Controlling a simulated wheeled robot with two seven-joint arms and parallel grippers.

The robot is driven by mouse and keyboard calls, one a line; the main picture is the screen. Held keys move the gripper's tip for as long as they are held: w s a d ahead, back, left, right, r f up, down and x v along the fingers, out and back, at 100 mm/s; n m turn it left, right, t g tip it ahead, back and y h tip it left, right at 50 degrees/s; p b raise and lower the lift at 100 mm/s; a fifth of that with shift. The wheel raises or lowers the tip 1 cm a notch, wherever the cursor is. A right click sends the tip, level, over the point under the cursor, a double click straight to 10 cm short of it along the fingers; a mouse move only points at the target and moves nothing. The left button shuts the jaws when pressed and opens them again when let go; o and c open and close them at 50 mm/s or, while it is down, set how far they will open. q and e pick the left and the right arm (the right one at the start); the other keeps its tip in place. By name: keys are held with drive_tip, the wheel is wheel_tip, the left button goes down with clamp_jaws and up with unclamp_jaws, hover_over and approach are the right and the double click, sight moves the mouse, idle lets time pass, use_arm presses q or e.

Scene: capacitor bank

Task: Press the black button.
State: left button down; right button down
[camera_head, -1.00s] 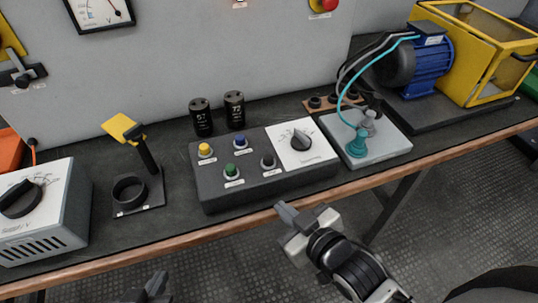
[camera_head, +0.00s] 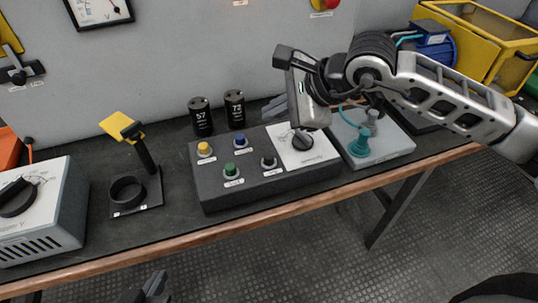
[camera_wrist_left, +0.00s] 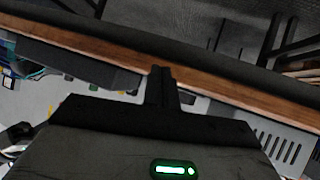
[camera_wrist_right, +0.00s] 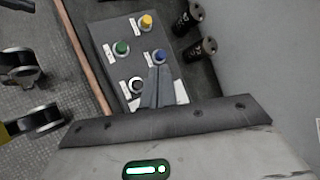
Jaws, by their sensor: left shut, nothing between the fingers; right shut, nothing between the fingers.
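The black button (camera_head: 268,160) is at the front right of the button group on the dark control box (camera_head: 240,192). In the right wrist view the black button (camera_wrist_right: 137,85) shows just left of the fingers. My right gripper (camera_head: 270,109) is shut and empty. It is raised above and behind the box's right part, apart from the button. In its wrist view the shut fingertips (camera_wrist_right: 160,70) overlap the area beside the blue button (camera_wrist_right: 159,56). My left gripper (camera_head: 155,284) is shut and empty, low in front of the bench; its fingers (camera_wrist_left: 161,80) also show in the left wrist view.
The yellow button (camera_head: 204,149) and green button (camera_head: 231,170) share the box with a dial panel (camera_head: 318,155). Two black capacitors (camera_head: 201,117) stand behind it. A grey plate with teal plug (camera_head: 359,143) is at right, a black ring stand (camera_head: 128,191) at left.

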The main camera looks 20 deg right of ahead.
sight(269, 159)
use_arm(q)
drive_tip(key=shift+s+f, duration=0.1)
drive_tip(key=shift+s, duration=0.05)
